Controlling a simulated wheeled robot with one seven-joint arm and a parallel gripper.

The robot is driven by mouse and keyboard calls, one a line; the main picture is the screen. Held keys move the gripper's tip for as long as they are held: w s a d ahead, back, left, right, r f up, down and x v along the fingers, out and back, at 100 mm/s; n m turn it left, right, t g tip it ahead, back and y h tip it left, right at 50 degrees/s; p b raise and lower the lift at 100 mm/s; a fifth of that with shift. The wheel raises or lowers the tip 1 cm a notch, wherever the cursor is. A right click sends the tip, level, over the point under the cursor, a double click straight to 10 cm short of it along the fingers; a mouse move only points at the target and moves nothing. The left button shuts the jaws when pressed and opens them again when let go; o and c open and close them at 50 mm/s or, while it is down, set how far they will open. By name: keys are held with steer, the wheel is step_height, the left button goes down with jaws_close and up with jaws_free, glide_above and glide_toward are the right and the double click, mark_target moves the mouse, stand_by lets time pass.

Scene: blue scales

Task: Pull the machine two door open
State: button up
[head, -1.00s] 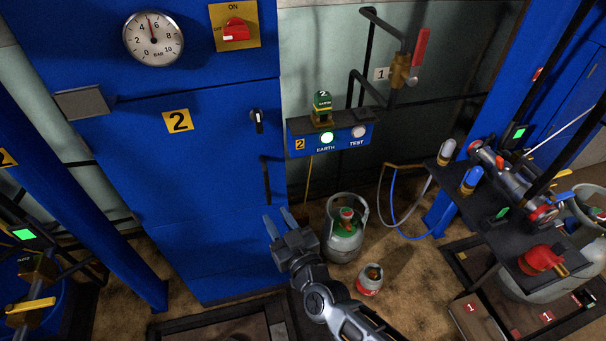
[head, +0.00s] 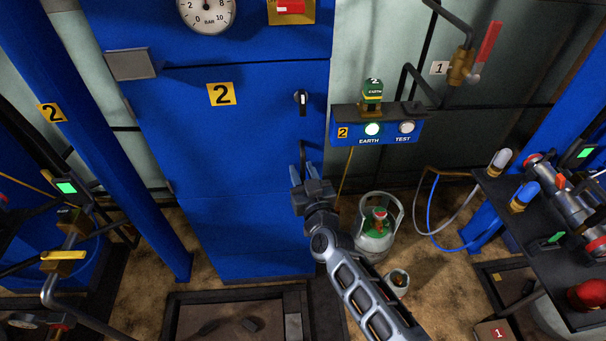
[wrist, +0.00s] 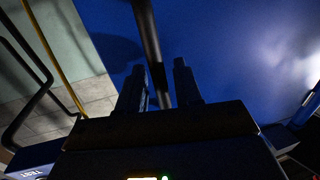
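The machine two door (head: 250,145) is a flat blue panel with a yellow "2" plate (head: 221,94); it looks closed. Its black vertical bar handle (head: 303,150) is near the right edge, below a small black and white turn latch (head: 302,98). My gripper (head: 301,170) is at the lower part of the handle. In the wrist view my gripper (wrist: 160,67) is open, with the dark handle bar (wrist: 149,42) running between its two fingers, nearer the left one. I see gaps beside the bar; contact is not clear.
Right of the door is a blue box (head: 376,130) with EARTH and TEST lamps. A low dark-framed platform (head: 235,320) lies before the machine. A blue post (head: 118,160) stands left.

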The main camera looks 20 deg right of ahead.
jaws_close()
steer(key=shift+a, duration=0.1)
stand_by(0.6)
